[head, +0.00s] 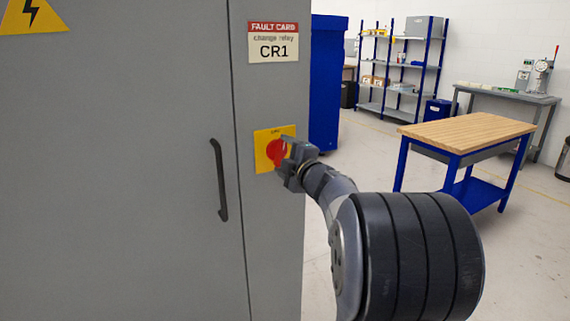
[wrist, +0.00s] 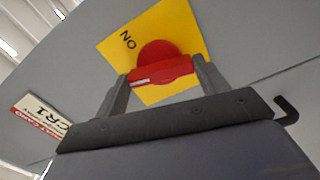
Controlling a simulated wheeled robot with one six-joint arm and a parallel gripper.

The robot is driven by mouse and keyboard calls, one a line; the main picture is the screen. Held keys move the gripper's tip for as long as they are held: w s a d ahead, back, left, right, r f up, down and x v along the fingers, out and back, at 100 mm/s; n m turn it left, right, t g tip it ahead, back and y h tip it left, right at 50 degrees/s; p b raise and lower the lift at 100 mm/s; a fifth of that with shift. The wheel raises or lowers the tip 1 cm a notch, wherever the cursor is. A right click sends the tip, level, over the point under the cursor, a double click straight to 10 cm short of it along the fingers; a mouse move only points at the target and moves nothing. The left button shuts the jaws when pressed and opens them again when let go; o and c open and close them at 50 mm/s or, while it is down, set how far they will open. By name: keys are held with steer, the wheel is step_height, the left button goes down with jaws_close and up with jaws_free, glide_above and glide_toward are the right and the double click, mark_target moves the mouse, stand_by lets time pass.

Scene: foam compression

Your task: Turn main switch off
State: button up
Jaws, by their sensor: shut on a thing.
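The main switch is a red rotary knob (head: 276,152) on a yellow plate (head: 261,137), mounted on the grey cabinet's front. In the wrist view the red knob (wrist: 160,62) has a raised bar with a white mark, and the yellow plate (wrist: 185,22) reads "ON" to its upper left. My gripper (head: 288,156) is at the knob, its two fingers on either side of the bar in the wrist view (wrist: 163,82). It is shut on the knob's bar. In the head view the gripper partly covers the knob and plate.
The grey cabinet (head: 120,170) has a black door handle (head: 219,180) left of the switch. A fault card (head: 273,42) reading "change relay CR1" is above it. A wood-topped workbench (head: 468,131) stands to the right, with shelves (head: 400,65) behind. Open floor lies between.

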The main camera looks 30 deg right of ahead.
steer(key=shift+f+n+b, duration=0.1)
steer(key=shift+n+b, duration=0.5)
steer(key=shift+n, duration=0.6)
steer(key=o, duration=1)
steer(key=s, duration=1.1)
steer(key=shift+d, duration=0.2)
steer(key=shift+w, duration=0.1)
